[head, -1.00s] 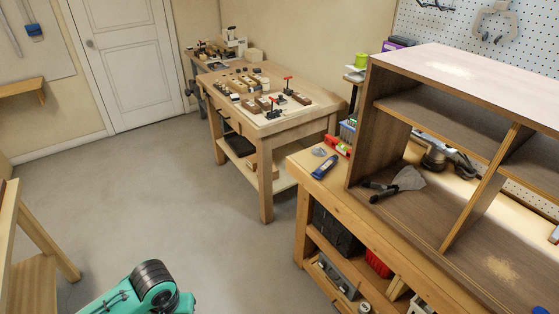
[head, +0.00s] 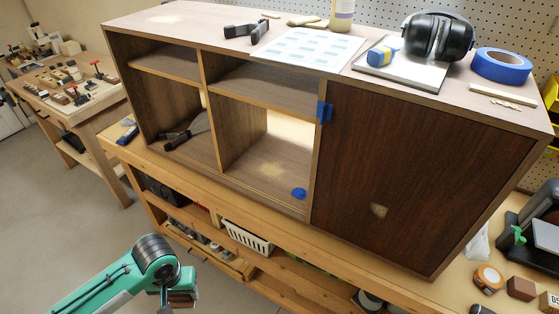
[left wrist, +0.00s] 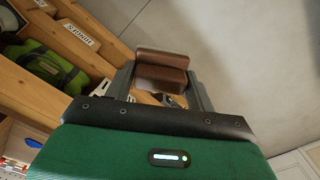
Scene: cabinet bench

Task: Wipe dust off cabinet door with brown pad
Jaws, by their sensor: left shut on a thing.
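The cabinet's dark brown door (head: 420,150) is closed at the right of the head view. A pale dust patch (head: 378,210) shows on its lower middle. My left gripper (left wrist: 160,85) is shut on a brown pad (left wrist: 162,68), seen between its fingers in the left wrist view. In the head view my left arm is at the bottom left, in front of the bench and well apart from the door; the pad is hard to make out there. My right gripper is out of view.
The cabinet (head: 265,85) stands on a wooden bench (head: 140,160). On top are ear muffs (head: 438,38), blue tape (head: 501,65) and a paper sheet (head: 305,48). The floor at left is clear.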

